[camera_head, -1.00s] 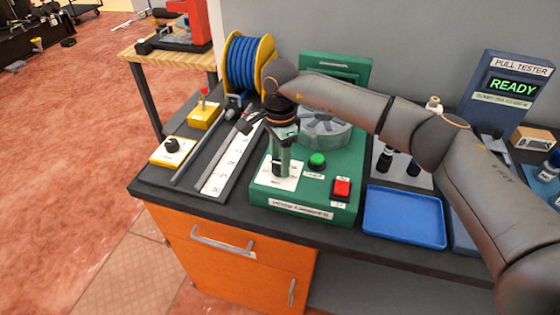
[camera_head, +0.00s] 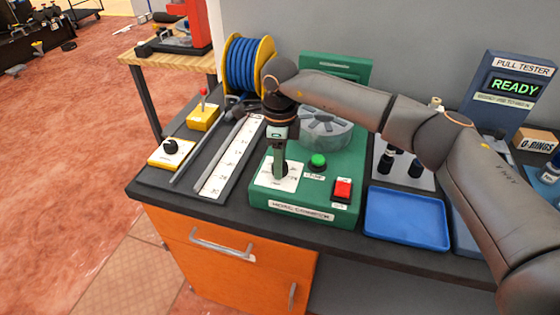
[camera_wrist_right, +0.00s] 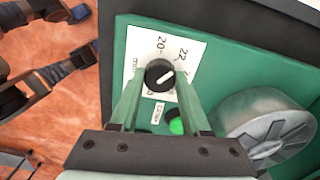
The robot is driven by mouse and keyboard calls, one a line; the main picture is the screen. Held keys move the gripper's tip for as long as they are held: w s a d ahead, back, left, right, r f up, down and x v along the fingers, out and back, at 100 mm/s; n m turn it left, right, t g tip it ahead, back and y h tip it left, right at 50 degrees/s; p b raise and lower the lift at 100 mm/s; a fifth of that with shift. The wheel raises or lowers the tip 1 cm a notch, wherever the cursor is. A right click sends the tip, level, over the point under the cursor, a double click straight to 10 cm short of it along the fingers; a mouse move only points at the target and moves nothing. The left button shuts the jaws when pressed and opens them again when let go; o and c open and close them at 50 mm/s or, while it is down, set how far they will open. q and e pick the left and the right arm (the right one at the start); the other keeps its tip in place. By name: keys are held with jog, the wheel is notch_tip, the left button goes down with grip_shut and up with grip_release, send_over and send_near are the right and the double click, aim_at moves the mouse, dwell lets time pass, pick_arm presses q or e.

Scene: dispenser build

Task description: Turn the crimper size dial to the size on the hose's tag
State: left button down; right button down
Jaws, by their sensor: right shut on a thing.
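The green hose crimper (camera_head: 345,165) stands on the dark bench. Its size dial (camera_wrist_right: 160,75) is a black knob with a white pointer line on a white number plate (camera_wrist_right: 188,50). The numbers 20 and 22 show on the plate; other marks are partly hidden. The pointer line lies slanted, lower left to upper right; I cannot tell which number it marks. My right gripper (camera_wrist_right: 161,88) points down over the plate, shut on the dial with a finger on each side. In the head view the right gripper (camera_head: 279,168) hides the dial. No hose tag is readable. My left gripper is not in view.
A green button (camera_head: 318,160) and a red button (camera_head: 342,189) sit close right of the dial. A ruler (camera_head: 230,160), yellow switch boxes and a blue hose reel (camera_head: 247,65) lie left. The blue tray (camera_head: 405,245) at right is empty. A pull tester (camera_head: 512,88) reads READY.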

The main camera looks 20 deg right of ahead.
dwell(0.4)
jog(key=shift+c, duration=1.9)
grip_release()
notch_tip(320, 180, up, 13)
jog(key=shift+f+b, duration=0.2)
jog(key=shift+b, duration=0.25)
